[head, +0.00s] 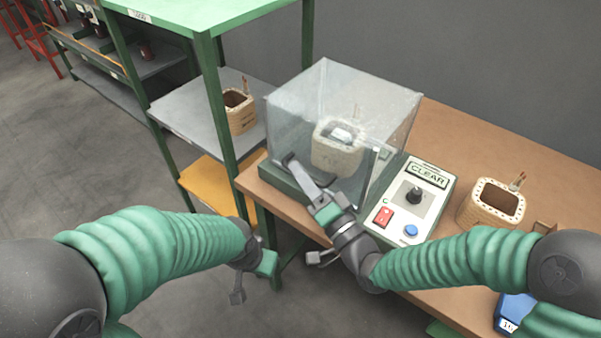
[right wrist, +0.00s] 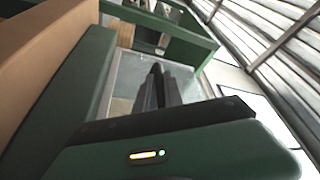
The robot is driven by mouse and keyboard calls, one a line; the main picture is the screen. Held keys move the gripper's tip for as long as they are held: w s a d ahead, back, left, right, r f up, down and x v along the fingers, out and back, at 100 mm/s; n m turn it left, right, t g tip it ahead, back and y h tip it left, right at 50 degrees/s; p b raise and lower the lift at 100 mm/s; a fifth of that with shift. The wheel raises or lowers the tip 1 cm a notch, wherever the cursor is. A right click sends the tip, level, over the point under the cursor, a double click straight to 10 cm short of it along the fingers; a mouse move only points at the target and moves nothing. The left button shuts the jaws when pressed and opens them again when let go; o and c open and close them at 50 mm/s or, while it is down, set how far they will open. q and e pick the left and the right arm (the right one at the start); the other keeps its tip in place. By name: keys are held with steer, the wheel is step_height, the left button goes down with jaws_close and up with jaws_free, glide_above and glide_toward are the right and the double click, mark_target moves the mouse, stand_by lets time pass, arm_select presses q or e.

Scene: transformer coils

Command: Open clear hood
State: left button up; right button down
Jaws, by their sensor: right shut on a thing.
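The clear hood (head: 345,95) is a see-through box standing over a dark green base (head: 285,188) on the workbench. A tan coil (head: 338,155) is inside it. The hood looks down on its base. My right gripper (head: 291,162) is at the hood's front face, low and left of centre, shut on a part of the hood that its fingers hide. In the right wrist view its dark fingers (right wrist: 155,85) are close together in front of the clear panel (right wrist: 125,80). My left gripper (head: 252,280) hangs low, left of the bench and away from the hood; its jaw opening is unclear.
A control box (head: 413,200) marked CLEAR, with a black knob, red switch and blue button, stands right of the hood. Another coil (head: 492,203) is further right on the brown bench (head: 455,130). A green-framed shelf (head: 190,108) with a coil (head: 238,110) stands close at left.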

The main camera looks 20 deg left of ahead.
arm_select(q)
steer(key=shift+r, duration=0.15)
arm_select(e)
steer(key=shift+w+d+f, duration=0.1)
steer(key=shift+w+d, duration=0.15)
steer(key=shift+d, duration=0.05)
